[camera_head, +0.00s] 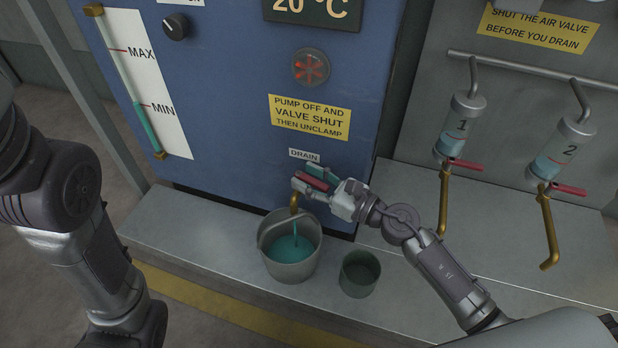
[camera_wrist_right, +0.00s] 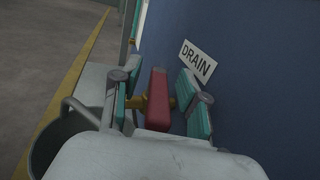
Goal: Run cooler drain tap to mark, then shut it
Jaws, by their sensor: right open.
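The drain tap's red handle (camera_head: 313,183) sits under the DRAIN label on the blue cooler (camera_head: 230,110). My right gripper (camera_head: 309,179) is open around it. In the right wrist view the red handle (camera_wrist_right: 157,98) stands between the two teal pads, with a gap on each side. A teal stream falls from the brass spout (camera_head: 294,203) into the grey bucket (camera_head: 288,274), which holds teal liquid. In the level gauge (camera_head: 146,110) the teal column ends about at the MIN line, well below MAX. My left gripper is out of view.
At the right, two numbered cylinders (camera_head: 459,125) with red-handled valves and brass pipes hang on a grey panel. A yellow sign (camera_head: 310,117) is above the drain.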

